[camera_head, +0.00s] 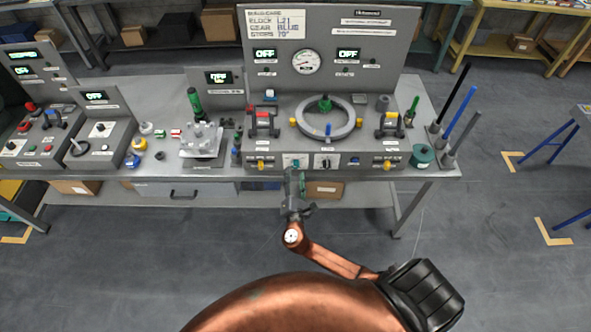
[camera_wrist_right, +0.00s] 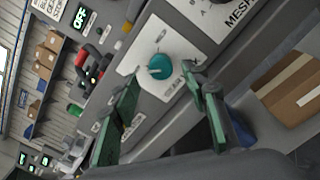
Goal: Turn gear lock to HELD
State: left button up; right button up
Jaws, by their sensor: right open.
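A round teal knob (camera_wrist_right: 158,67) with a pale pointer line sits on a white plate on the sloped front panel. Its label is partly hidden by my finger; the end looks like "K". In the head view the knob (camera_head: 293,160) is small on the bench's front panel, and its pointer setting is too small to read. My right gripper (camera_head: 292,177) is just in front of the panel, below the knob. In the wrist view the right gripper (camera_wrist_right: 162,86) is open, its green-padded fingers either side of the knob, nothing visibly between them. My left gripper is not in view.
A black-and-white selector (camera_head: 327,161) marked "MESH" in the wrist view is right of the knob. Yellow knobs, a grey ring (camera_head: 326,119) and red-handled lever (camera_head: 263,119) stand nearby. A cardboard box (camera_head: 325,190) is on the lower shelf. Open floor lies in front.

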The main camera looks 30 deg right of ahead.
aim_at(296, 167)
jog(key=shift+x, duration=1.2)
jog(key=shift+w+d, duration=0.2)
jog(key=shift+w, duration=0.1)
jog(key=shift+w+d, duration=0.1)
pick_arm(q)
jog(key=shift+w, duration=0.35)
pick_arm(e)
grip_shut()
